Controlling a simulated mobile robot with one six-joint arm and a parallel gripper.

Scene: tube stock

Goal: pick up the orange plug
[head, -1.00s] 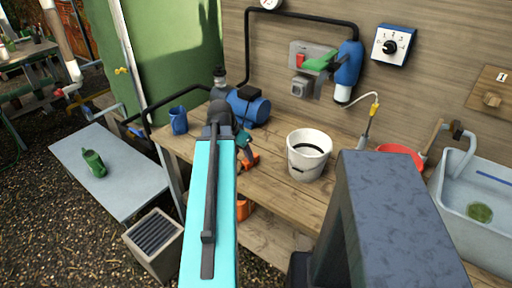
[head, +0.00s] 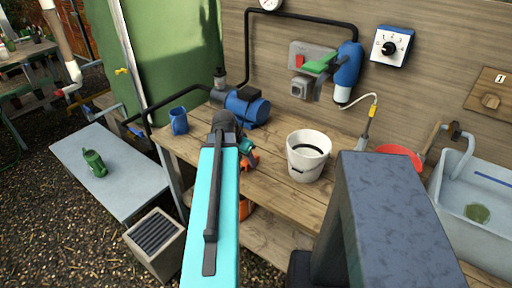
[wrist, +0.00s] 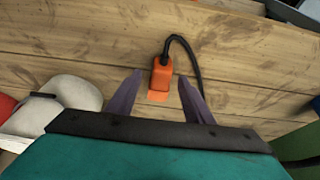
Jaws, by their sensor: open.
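The orange plug (wrist: 160,76) lies on the wooden bench in the wrist view, with a black cable curving up and right from its top. A flat orange patch (wrist: 157,97) shows just below it. My gripper (wrist: 161,75) is open, its two purple fingers reaching to either side of the plug with gaps left and right. I cannot tell whether the fingertips are at the plug's height. In the head view my arm mostly hides the gripper; an orange piece (head: 251,161) shows beside it, and I cannot tell if it is the plug.
A white bucket (head: 308,157) stands on the bench (head: 290,200), right of my gripper. A blue pump (head: 247,107) and a blue mug (head: 179,121) stand behind and left. A sink (head: 465,225) is at far right. Bare planks surround the plug.

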